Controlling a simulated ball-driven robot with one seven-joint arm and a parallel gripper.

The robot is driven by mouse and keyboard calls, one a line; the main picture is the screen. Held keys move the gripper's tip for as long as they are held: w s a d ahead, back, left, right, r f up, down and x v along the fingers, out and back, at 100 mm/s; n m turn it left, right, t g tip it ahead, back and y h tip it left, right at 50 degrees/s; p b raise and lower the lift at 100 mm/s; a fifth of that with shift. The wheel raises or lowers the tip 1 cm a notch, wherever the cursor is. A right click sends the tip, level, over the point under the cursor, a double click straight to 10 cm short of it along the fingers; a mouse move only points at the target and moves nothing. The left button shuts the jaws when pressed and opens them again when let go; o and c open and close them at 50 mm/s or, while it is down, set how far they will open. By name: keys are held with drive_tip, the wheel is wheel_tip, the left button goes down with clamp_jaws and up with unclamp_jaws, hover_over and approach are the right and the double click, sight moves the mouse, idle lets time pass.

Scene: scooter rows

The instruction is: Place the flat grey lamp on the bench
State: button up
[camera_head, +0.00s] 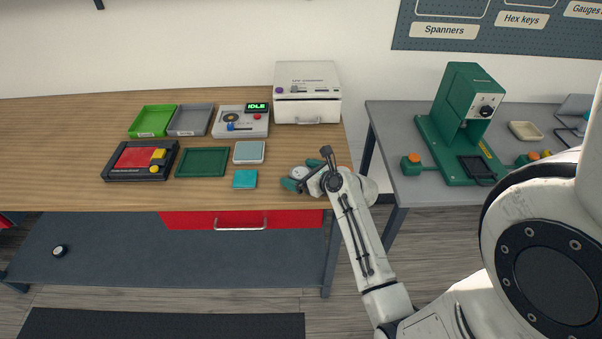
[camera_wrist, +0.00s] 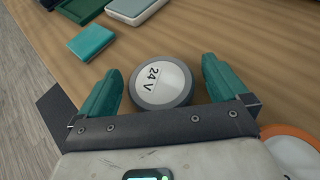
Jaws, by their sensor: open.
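A flat round grey lamp (camera_wrist: 160,84) with a white face marked "24 V" lies on the wooden bench (camera_head: 60,130), near its front right edge. It also shows in the head view (camera_head: 298,172), partly covered by my gripper. My gripper (camera_wrist: 160,66) is open, with one teal finger on each side of the lamp. Gaps show between the lamp and both fingers in the wrist view. In the head view my gripper (camera_head: 301,174) is low over the bench's right end.
An orange-rimmed round item (camera_wrist: 293,152) is beside my gripper, partly hidden. A teal box (camera_head: 245,179), pale box (camera_head: 249,152) and green tray (camera_head: 203,162) lie to the left. A white machine (camera_head: 307,95) stands behind. A small round item (camera_head: 60,251) lies low under the bench.

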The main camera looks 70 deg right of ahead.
drive_tip(key=v, duration=1.1)
drive_tip(key=shift+s+a+r+b, duration=0.15)
drive_tip(key=shift+s+b, duration=0.1)
drive_tip(key=shift+b, duration=0.05)
drive_tip(key=w+a+f+n+g+y, duration=0.2)
drive_tip(key=a+f+n+g+y, duration=0.1)
drive_tip(key=a+n, duration=0.65)
drive_tip(key=w+a+f+n+g+y, duration=0.1)
drive_tip(key=a+f+n+g+y, duration=0.2)
drive_tip(key=a+n, duration=0.65)
drive_tip(key=s+a+f+n+g+h, duration=0.1)
drive_tip(key=s+a+n+g, duration=0.4)
drive_tip(key=n, duration=1.6)
drive_tip(key=shift+s+a+f, duration=0.4)
drive_tip(key=shift+s+a, duration=0.5)
drive_tip(key=shift+a, duration=0.75)
